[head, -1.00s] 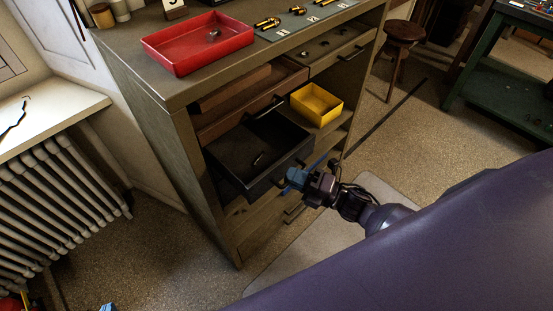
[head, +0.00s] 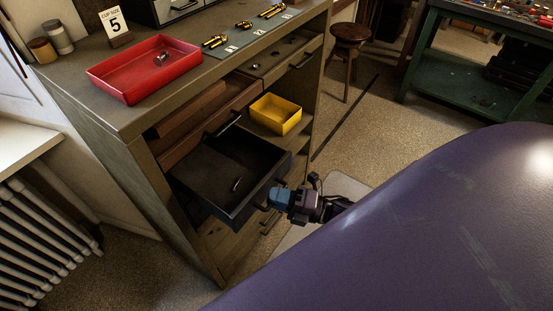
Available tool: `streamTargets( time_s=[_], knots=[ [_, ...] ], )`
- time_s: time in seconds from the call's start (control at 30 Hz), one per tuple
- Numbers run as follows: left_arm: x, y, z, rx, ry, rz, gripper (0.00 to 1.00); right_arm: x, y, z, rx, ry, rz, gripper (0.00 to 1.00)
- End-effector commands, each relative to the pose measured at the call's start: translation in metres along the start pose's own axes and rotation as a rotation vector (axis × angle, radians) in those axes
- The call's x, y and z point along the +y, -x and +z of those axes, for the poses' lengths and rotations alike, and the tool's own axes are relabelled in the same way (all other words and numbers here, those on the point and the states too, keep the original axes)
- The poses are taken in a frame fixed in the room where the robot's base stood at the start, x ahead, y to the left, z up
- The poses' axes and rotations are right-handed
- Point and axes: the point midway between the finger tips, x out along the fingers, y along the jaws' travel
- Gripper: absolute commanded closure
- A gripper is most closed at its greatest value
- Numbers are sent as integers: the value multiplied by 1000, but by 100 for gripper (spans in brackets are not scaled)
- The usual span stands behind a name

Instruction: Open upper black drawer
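The black drawer (head: 213,176) sticks out of the wooden cabinet, open at the top, with a small metal piece (head: 238,184) on its floor. My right gripper (head: 272,198), with blue fingers, is at the middle of the drawer's front and appears shut on its handle. The fingertips and most of the handle are hidden by the gripper and too small to see clearly. My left gripper is not in view.
A brown drawer (head: 207,127) with a black handle sits just above. A yellow bin (head: 275,114) stands right of the black drawer. A red tray (head: 130,76) is on the cabinet top. A radiator (head: 45,240) stands at left. A stool (head: 348,38) stands behind.

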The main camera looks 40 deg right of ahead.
Motion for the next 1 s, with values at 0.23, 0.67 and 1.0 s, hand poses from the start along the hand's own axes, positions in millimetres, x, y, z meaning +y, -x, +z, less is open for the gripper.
streamTargets(
  time_s=[0.23, 0.67, 1.0],
  knots=[
    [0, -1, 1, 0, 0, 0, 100, -1, 5, 0, 0, -1, -1, 80],
    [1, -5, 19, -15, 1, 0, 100, -2, 75, 0, -1, -1, -5, 80],
    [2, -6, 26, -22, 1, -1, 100, 0, 107, 0, 0, -1, -1, 80]
  ],
)
